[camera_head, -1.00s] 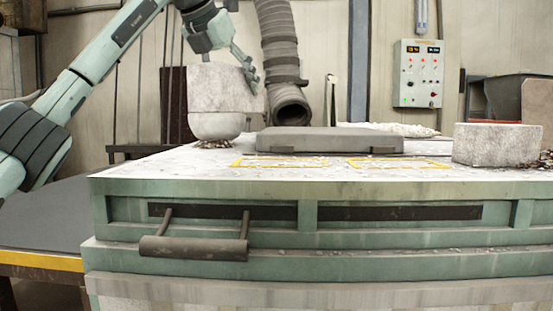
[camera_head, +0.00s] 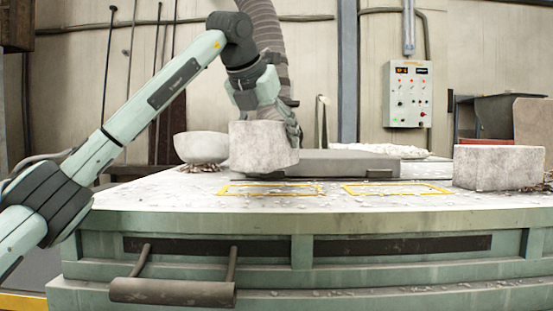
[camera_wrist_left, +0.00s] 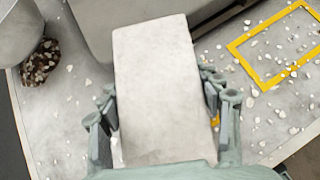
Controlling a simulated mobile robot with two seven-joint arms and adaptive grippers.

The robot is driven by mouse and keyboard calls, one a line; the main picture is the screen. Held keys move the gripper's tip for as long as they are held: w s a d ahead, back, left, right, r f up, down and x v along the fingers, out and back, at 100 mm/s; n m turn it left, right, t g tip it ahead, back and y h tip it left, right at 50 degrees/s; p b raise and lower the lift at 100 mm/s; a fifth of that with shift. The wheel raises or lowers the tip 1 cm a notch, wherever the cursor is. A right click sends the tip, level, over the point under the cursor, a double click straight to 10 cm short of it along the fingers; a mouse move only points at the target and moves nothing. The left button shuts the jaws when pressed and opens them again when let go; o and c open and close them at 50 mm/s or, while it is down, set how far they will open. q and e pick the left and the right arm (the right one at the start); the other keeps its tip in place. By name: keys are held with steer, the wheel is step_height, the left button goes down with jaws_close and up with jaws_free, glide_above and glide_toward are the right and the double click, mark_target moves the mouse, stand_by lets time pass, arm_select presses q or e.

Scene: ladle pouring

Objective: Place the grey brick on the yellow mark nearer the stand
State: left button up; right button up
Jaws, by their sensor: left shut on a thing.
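My left gripper (camera_head: 287,118) is shut on a grey brick (camera_head: 262,148), a pale, rough block. The brick is close above the table, by the back edge of the left yellow mark (camera_head: 270,194); any gap beneath is hard to judge. The right yellow mark (camera_head: 397,194) is empty. In the left wrist view the brick (camera_wrist_left: 155,70) sits between both fingers (camera_wrist_left: 157,95), with an empty yellow outline (camera_wrist_left: 262,88) to its right. A bit of yellow shows beside the brick's lower right side. I cannot tell which thing is the stand. My right gripper is out of view.
A round grey bowl (camera_head: 201,147) rests on gravel at the back left. A flat grey slab (camera_head: 340,163) lies behind the marks. Another pale block (camera_head: 498,167) stands at the right. Pale chips litter the table top (camera_head: 150,196). A ribbed hose (camera_head: 266,25) hangs behind my arm.

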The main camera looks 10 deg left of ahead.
mark_target(275, 154)
arm_select(q)
steer(key=shift+d+f, duration=0.25)
steer(key=shift+d, duration=0.15)
steer(key=shift+f, duration=1.85)
steer(key=o, duration=1.9)
steer(key=shift+f, duration=0.1)
steer(key=shift+s, duration=0.1)
steer(key=shift+s+a+r, duration=0.1)
steer(key=shift+s+r, duration=0.1)
steer(key=shift+r, duration=0.1)
steer(key=b+v, duration=0.1)
steer(key=v, duration=1)
steer(key=shift+s, duration=0.1)
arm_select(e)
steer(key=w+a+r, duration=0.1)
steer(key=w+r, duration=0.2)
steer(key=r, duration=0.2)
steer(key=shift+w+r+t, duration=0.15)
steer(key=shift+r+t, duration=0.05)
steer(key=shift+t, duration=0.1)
